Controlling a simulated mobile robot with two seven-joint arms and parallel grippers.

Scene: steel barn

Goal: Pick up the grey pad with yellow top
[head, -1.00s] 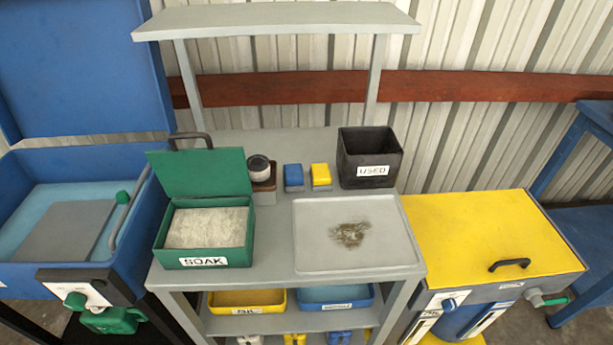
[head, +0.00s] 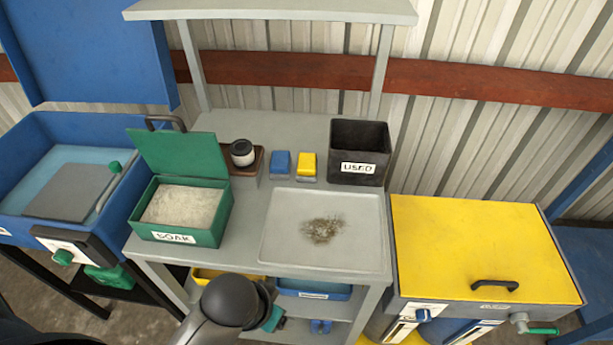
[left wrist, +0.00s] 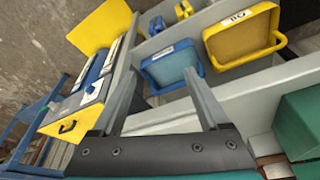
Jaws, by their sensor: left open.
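The grey pad with yellow top (head: 307,166) lies on the grey bench top, between a similar pad with a blue top (head: 280,162) and the black USED bin. I cannot make it out in the left wrist view. My left arm comes in at the bottom of the head view, in front of the bench and well short of the pad. My left gripper (left wrist: 162,72) is open and empty in the left wrist view, its two grey fingers apart in front of the lower shelf. My right gripper is not in view.
The USED bin (head: 358,152), green SOAK box (head: 182,239) with raised lid, small jar (head: 242,153) and grey tray (head: 352,255) with debris share the bench. An overhead shelf (head: 270,11) spans above. A yellow-lidded unit (head: 470,240) stands right, a blue basin (head: 45,130) left.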

